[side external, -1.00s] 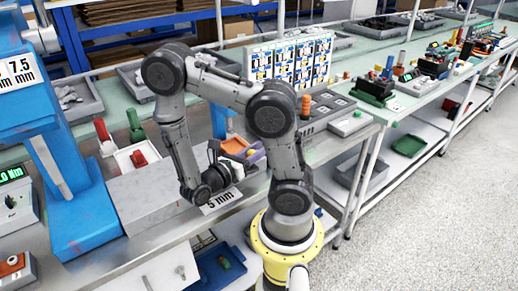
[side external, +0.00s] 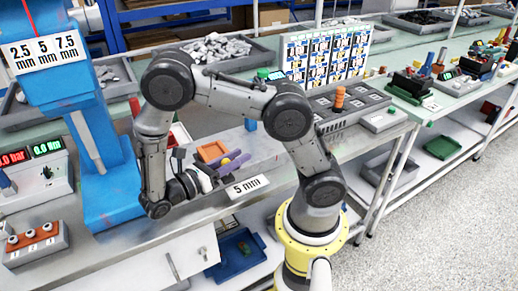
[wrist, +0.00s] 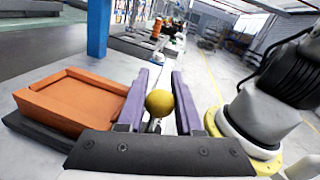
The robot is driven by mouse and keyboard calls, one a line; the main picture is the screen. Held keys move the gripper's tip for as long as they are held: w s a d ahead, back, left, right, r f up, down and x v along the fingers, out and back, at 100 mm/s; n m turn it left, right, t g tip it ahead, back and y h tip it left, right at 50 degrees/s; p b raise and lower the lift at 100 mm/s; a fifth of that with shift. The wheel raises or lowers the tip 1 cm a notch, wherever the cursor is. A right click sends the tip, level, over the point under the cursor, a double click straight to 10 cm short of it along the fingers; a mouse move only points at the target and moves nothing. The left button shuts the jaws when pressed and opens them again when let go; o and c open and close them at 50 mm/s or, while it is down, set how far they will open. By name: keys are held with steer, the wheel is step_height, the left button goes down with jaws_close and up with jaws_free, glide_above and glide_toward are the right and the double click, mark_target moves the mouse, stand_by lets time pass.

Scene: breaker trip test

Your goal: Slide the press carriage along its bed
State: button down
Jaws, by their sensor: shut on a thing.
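The carriage carries an orange open nest (side external: 212,151) with a raised rim, which is also large at the left of the wrist view (wrist: 78,98). A dark plate (wrist: 30,132) lies under it. A yellow ball knob (wrist: 159,102) stands beside the nest on a pale stem. My gripper (wrist: 155,110) has two purple fingers, one on each side of the knob, shut on it. In the side view my gripper (side external: 226,166) is low over the metal bed (side external: 262,166), with the knob small between the fingers. The bed is partly hidden by my arm.
The blue press column (side external: 103,160) stands left of my gripper. A 5 mm label (side external: 247,186) sits on the front edge, right of the nest. Panels with digital readouts (side external: 40,172) and a three-button box (side external: 35,242) are at left.

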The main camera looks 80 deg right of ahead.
steer(key=shift+w+d+v, duration=0.1)
steer(key=shift+w+v, duration=0.05)
steer(key=shift+v, duration=0.75)
steer(key=shift+w+d+v, duration=0.1)
steer(key=shift+w+v, duration=0.05)
steer(key=shift+v, duration=0.8)
steer(key=shift+w+d+v, duration=0.1)
steer(key=shift+w+v, duration=0.05)
steer(key=shift+v, duration=0.75)
steer(key=c, duration=0.6)
jaws_free()
steer(key=v, duration=0.7)
steer(key=shift+w+a, duration=0.15)
steer(key=shift+a, duration=0.05)
steer(key=shift+d, duration=0.1)
